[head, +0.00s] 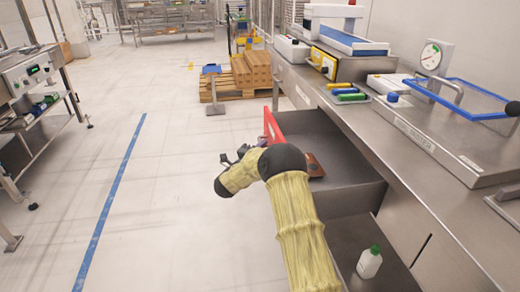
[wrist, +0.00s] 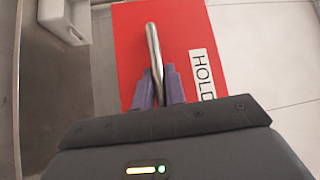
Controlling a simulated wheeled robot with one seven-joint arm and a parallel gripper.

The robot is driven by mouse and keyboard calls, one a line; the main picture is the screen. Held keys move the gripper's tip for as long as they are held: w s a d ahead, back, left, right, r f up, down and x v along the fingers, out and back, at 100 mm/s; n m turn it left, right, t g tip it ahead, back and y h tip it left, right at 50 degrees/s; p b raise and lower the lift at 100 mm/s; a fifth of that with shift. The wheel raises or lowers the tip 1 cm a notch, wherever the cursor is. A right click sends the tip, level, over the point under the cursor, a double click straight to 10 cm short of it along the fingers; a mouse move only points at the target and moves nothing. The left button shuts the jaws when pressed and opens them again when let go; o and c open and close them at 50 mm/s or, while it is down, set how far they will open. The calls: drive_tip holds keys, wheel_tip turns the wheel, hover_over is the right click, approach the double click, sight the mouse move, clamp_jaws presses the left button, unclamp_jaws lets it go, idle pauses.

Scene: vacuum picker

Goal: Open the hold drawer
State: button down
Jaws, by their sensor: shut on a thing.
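The hold drawer (head: 340,155) is pulled out from under the steel counter, and its open inside shows in the head view. Its red front (wrist: 207,22) fills the middle of the wrist view, with a white HOLD label (wrist: 202,75) and a bar handle (wrist: 153,45). In the head view the red front (head: 272,128) shows beyond my arm. My gripper (wrist: 160,85) has its two purple fingers on either side of the handle, shut on it. A brown item (head: 315,166) lies in the drawer, partly hidden by my arm.
The counter (head: 440,195) runs along the right with a vacuum sealer (head: 430,145), a gauge (head: 432,57) and colored markers (head: 347,92). A white bottle with a green cap (head: 369,263) stands below the drawer. A pallet with boxes (head: 235,85) stands beyond.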

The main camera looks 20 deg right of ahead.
drive_tip(key=shift+f, duration=0.15)
drive_tip(key=c, duration=1.7)
unclamp_jaws()
drive_tip(key=p+v, duration=0.2)
drive_tip(key=v, duration=1.5)
drive_tip(key=shift+s+a, duration=0.1)
drive_tip(key=shift+a, duration=0.1)
